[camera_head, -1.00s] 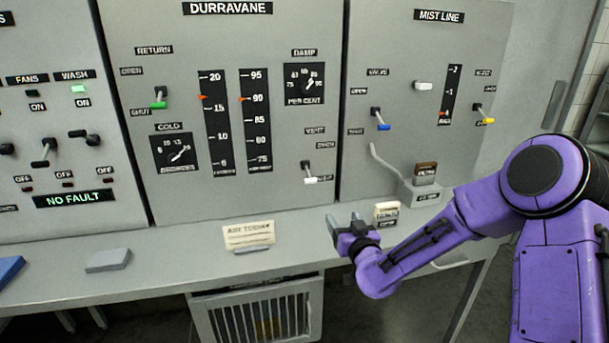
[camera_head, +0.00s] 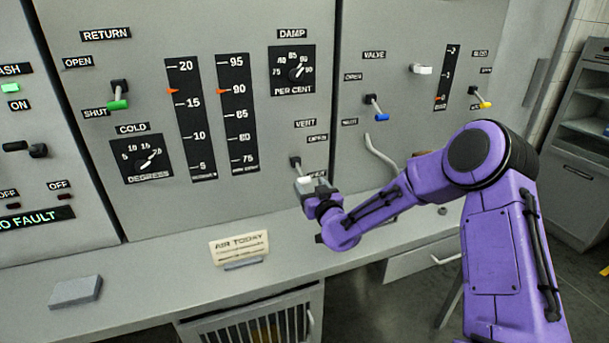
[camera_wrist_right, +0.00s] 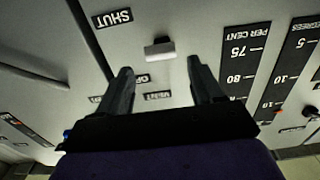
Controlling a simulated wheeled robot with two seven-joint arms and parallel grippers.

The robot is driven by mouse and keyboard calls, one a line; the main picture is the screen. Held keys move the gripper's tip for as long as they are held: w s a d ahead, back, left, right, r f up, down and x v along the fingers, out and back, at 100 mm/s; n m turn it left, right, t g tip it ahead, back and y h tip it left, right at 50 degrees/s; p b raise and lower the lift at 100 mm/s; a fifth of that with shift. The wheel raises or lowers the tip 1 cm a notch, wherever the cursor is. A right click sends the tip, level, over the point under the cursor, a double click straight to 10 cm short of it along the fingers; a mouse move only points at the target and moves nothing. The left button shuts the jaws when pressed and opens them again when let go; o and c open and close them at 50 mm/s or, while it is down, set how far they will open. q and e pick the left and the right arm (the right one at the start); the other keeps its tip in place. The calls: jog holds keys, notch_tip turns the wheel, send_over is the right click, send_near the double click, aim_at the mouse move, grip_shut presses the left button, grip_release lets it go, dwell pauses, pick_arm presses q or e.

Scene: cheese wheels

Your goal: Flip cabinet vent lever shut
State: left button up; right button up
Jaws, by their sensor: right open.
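The vent lever (camera_head: 295,164) is on the grey cabinet panel, below the VENT label (camera_head: 305,123). It is a short metal lever with a white tip, which the gripper partly hides in the head view. In the right wrist view the white tip (camera_wrist_right: 159,47) shows just beyond the fingertips, between the OPEN label (camera_wrist_right: 143,78) and the SHUT label (camera_wrist_right: 112,18). My right gripper (camera_head: 314,187) is open in front of the lever, its fingers (camera_wrist_right: 160,68) to either side of the tip's line. I cannot tell contact. My left gripper is out of view.
A green-tipped lever (camera_head: 118,102) and a blue-tipped lever (camera_head: 378,112) are on the panels to either side. A card (camera_head: 238,249) and a grey block (camera_head: 76,291) are on the ledge (camera_head: 160,270). A curved pipe (camera_head: 383,155) is right of the gripper.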

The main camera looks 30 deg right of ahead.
aim_at(305, 180)
jog(key=x, duration=0.3)
jog(key=p+x, duration=0.1)
jog(key=x, duration=0.1)
jog(key=shift+w+a+f, duration=0.1)
jog(key=shift+w+f, duration=0.15)
jog(key=shift+w, duration=0.05)
jog(key=shift+s+r, duration=0.15)
jog(key=shift+c, duration=0.3)
grip_shut()
jog(key=f+b, duration=0.1)
jog(key=b, duration=0.2)
jog(key=f+t+b, duration=0.1)
jog(key=b, duration=0.3)
jog(key=shift+w+t, duration=0.25)
jog(key=shift+t, duration=0.05)
jog(key=shift+r+h+b, duration=0.2)
jog(key=shift+h+b, duration=0.1)
jog(key=shift+b, duration=0.15)
jog(key=shift+r, duration=0.1)
